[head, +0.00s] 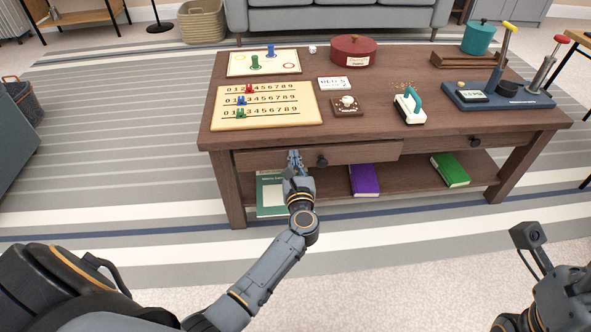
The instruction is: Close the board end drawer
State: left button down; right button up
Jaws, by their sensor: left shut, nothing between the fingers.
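The drawer (356,153) at the board end is the left one in the wooden coffee table (373,130). Its front has a dark round knob (322,161) and stands out slightly from the table, so it looks a little open. My left gripper (293,156) is shut and empty, at the drawer front just left of the knob. I cannot tell whether its fingertips touch the wood. My right arm shows at the lower right, but its fingers are not in view.
The right drawer (440,145) looks flush. The lower shelf holds a purple book (364,180), a green book (451,169) and a teal book (271,194). Score boards (265,104) and a red round box (353,50) lie on the tabletop. The rug in front is clear.

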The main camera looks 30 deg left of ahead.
aim_at(293, 148)
pick_arm(q)
jog(key=shift+w, duration=0.1)
jog(key=b+x, duration=0.1)
jog(key=x, duration=0.3)
jog(key=shift+w+a, duration=0.2)
jog(key=shift+a+r, duration=0.15)
jog(key=shift+r, duration=0.15)
